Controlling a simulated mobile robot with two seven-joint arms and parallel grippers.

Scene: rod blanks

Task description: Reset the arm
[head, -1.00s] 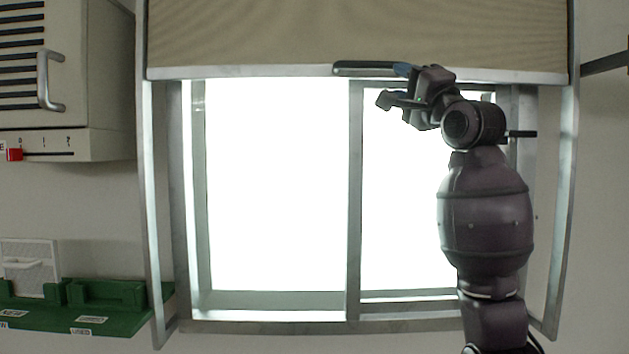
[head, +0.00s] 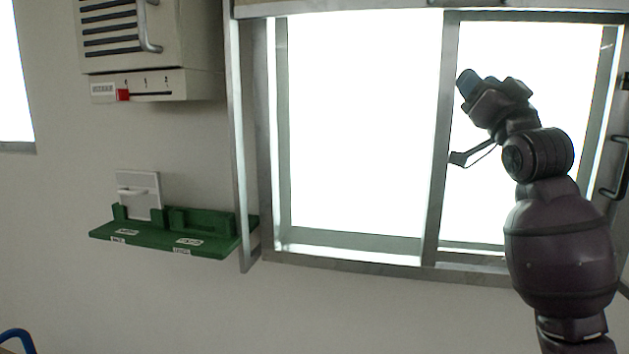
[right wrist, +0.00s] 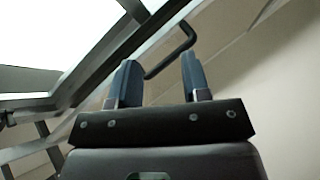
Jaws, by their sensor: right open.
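My right gripper (head: 470,88) is raised in front of the bright window (head: 362,130) in the head view. Its dark arm comes up from the lower right. In the right wrist view the two blue-tipped fingers of this gripper (right wrist: 159,78) stand apart with nothing held between them. A black bar handle (right wrist: 172,52) shows beyond the fingers, apart from them as far as I can tell. My left gripper is not in view.
A black handle (head: 615,170) is at the right edge. The wall below the window is clear.

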